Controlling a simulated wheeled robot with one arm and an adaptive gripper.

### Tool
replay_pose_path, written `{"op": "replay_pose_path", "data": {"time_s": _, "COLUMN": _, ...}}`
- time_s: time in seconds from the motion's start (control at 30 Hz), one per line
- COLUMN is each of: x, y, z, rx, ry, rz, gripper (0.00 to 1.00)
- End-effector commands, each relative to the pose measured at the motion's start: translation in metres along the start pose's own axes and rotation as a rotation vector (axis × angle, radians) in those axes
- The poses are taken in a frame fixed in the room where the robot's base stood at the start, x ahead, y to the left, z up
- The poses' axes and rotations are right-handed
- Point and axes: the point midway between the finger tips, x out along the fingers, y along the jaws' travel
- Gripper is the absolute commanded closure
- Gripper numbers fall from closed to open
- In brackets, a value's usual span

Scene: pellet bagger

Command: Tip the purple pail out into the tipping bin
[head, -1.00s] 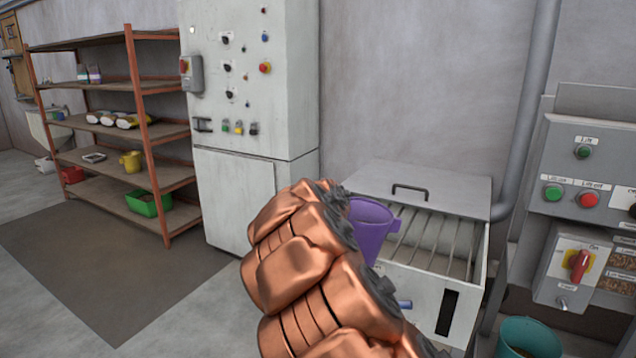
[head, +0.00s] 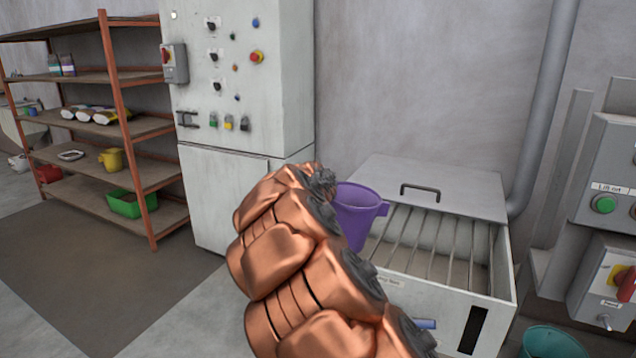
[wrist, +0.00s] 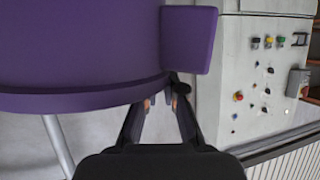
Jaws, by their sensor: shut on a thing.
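The purple pail (head: 356,212) is upright in the head view, in front of the left part of the tipping bin. My arm hides its lower left side. The tipping bin (head: 450,318) is a pale box with a bar grid over its opening and its grey lid raised at the back. In the wrist view the pail (wrist: 80,50) fills the upper left, and my gripper (wrist: 164,90) is shut on it at its projecting part. The fingertips are hidden in the head view. The pail's contents cannot be seen.
A grey control cabinet (head: 245,110) stands left of the bin. Shelves (head: 110,130) with tubs and bags are further left. A control panel (head: 610,190) is at the right, above a teal bucket (head: 552,343). The floor at left is clear.

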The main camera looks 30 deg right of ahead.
Motion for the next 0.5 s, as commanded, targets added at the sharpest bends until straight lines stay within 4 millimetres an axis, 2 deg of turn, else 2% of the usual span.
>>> {"op": "replay_pose_path", "data": {"time_s": 0.27, "x": -0.003, "y": 0.005, "z": -0.011, "rx": 0.045, "ry": -0.015, "rz": -0.024, "gripper": 1.0}}
{"op": "replay_pose_path", "data": {"time_s": 0.5, "x": -0.003, "y": 0.018, "z": -0.021, "rx": 0.122, "ry": -0.045, "rz": -0.057, "gripper": 1.0}}
